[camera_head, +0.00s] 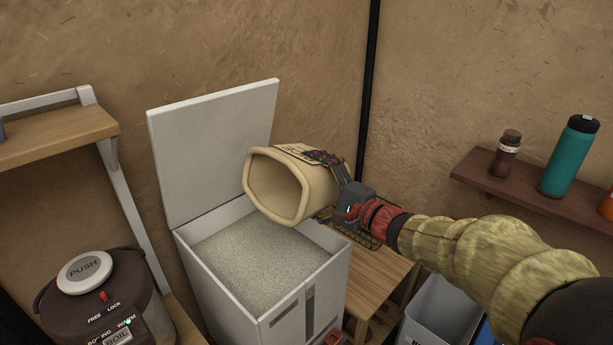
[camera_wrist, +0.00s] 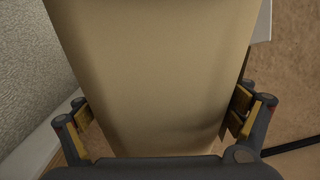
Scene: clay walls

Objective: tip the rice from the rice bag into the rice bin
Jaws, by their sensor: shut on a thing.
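The rice bag (camera_head: 276,187) is a cream-coloured bag tipped on its side, with its open mouth facing left and toward me above the bin. The inside that shows looks empty. My gripper (camera_head: 332,180) is shut on the bag from the right; in the wrist view its fingers (camera_wrist: 164,120) press both sides of the bag (camera_wrist: 155,70). The white rice bin (camera_head: 185,250) stands below with its lid (camera_head: 213,150) raised against the wall. Grey-white rice (camera_head: 255,250) fills the bin to a little below the rim. No falling grains show.
A wooden table (camera_head: 378,285) with a wire rack stands right of the bin. A hot-water pot (camera_head: 105,300) is at the lower left, under a wall shelf (camera_head: 55,135). A right shelf (camera_head: 520,193) holds a brown bottle (camera_head: 506,155) and a teal bottle (camera_head: 569,157). A grey-white container (camera_head: 437,312) stands below my arm.

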